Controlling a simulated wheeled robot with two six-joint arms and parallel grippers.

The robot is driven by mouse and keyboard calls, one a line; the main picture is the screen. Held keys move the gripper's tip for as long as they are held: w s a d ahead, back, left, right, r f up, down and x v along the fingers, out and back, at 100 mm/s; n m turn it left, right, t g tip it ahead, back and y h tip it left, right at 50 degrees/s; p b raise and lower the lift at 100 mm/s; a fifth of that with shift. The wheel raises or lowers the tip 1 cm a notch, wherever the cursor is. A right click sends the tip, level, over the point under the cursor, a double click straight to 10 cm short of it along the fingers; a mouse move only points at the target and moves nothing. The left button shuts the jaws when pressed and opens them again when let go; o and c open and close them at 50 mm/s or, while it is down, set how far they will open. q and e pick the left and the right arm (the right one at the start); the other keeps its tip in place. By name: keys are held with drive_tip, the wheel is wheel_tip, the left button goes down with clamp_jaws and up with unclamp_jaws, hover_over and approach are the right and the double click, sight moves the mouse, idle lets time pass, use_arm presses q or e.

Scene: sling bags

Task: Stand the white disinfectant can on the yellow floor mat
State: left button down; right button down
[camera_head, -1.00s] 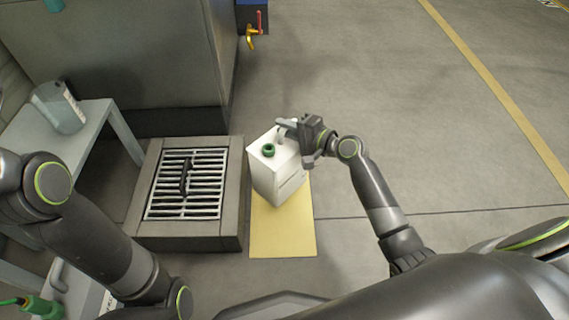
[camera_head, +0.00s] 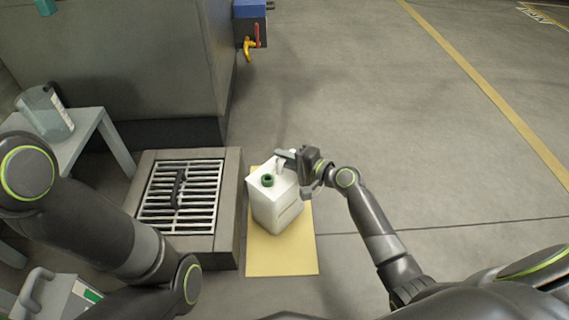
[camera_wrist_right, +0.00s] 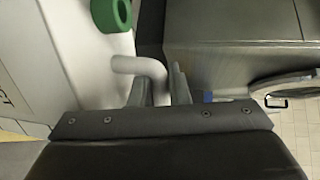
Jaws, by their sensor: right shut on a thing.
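The white disinfectant can (camera_head: 276,209) with a green cap (camera_head: 267,181) is upright at the yellow floor mat (camera_head: 282,258), over its far part. Whether its base touches the mat or hangs just above it, I cannot tell. My right gripper (camera_head: 287,158) is shut on the can's handle at its top. In the right wrist view, the white handle (camera_wrist_right: 141,66) lies between the fingers, with the can body (camera_wrist_right: 45,50) and green cap at the left. The left gripper is out of view; only my left arm shows.
A floor drain with a metal grate (camera_head: 180,197) in a raised stone frame stands left of the mat. A grey table with a clear jug (camera_head: 46,114) is at the far left. A yellow tap (camera_head: 249,48) is at the back. The floor at the right is clear.

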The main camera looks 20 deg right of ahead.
drive_tip(key=shift+f, duration=0.1)
drive_tip(key=c, duration=1.4)
unclamp_jaws()
